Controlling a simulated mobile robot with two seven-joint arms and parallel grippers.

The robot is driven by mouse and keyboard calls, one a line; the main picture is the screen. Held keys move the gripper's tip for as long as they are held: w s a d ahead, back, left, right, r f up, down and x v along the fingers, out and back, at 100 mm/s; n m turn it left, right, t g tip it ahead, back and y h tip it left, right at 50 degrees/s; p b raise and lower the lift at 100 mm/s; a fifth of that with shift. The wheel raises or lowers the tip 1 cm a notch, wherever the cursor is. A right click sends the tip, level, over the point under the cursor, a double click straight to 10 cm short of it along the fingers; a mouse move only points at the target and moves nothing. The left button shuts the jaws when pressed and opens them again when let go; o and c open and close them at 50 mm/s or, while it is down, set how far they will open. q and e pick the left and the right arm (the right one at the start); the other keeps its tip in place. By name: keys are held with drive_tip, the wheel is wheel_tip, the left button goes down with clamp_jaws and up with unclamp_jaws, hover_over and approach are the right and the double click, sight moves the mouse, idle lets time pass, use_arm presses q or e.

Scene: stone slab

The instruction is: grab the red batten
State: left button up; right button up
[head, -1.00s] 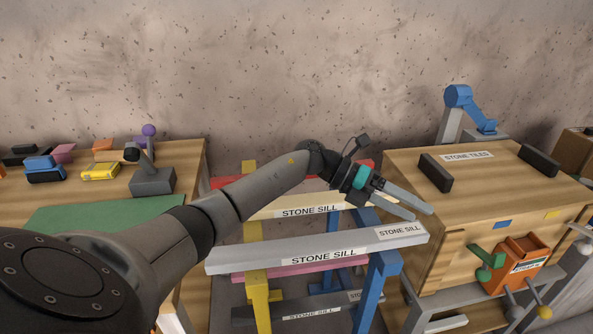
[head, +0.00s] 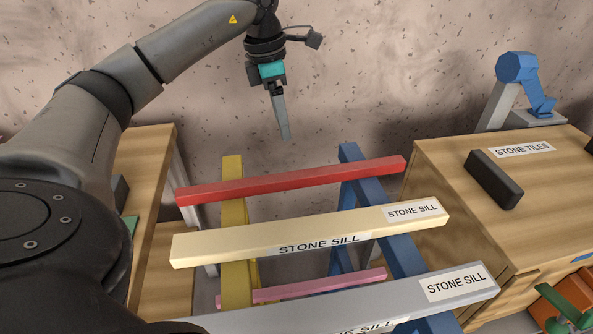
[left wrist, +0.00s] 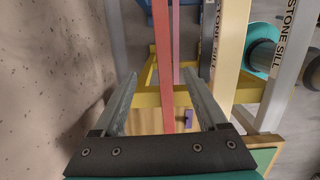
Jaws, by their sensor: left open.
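The red batten (head: 290,181) lies level across the yellow and blue supports, behind the cream batten, in the head view. My left gripper (head: 284,137) points down above and behind it, apart from it; the fingers overlap from this side. In the left wrist view the red batten (left wrist: 162,62) runs lengthwise between the two open fingers of the left gripper (left wrist: 160,80), some way beyond the tips. Nothing is held. My right gripper is not in view.
A cream batten (head: 310,234) and a grey batten (head: 445,289), both labelled STONE SILL, lie in front of the red one. A pink batten (head: 330,283) is lower down. A wooden cabinet (head: 440,170) stands right, a table (head: 150,165) left. The speckled wall is behind.

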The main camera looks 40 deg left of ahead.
use_arm(q)
drive_tip(key=b, duration=0.3)
hover_over(297, 174)
drive_tip(key=s+a, duration=0.1)
wheel_tip(297, 174, down, 9)
drive_tip(key=shift+s+a+r, duration=0.1)
drive_tip(key=shift+s, duration=0.05)
drive_tip(key=shift+w+d+f+b, duration=0.15)
drive_tip(key=shift+f+b, duration=0.1)
drive_tip(key=shift+f, duration=0.3)
drive_tip(key=shift+w+d+f+b, duration=0.1)
drive_tip(key=shift+f+b, duration=0.15)
drive_tip(key=shift+f, duration=0.3)
drive_tip(key=shift+w+d+f+b, duration=0.15)
drive_tip(key=shift+f+b, duration=0.1)
drive_tip(key=shift+f, duration=0.3)
drive_tip(key=shift+w+d+f+b, duration=0.15)
drive_tip(key=shift+f+b, duration=0.35)
drive_tip(key=shift+f, duration=0.8)
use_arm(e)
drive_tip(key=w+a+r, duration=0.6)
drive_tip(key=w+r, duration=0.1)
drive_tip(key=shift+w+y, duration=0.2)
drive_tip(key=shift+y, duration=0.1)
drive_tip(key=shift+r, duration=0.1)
use_arm(q)
clamp_jaws()
drive_tip(key=shift+r, duration=0.1)
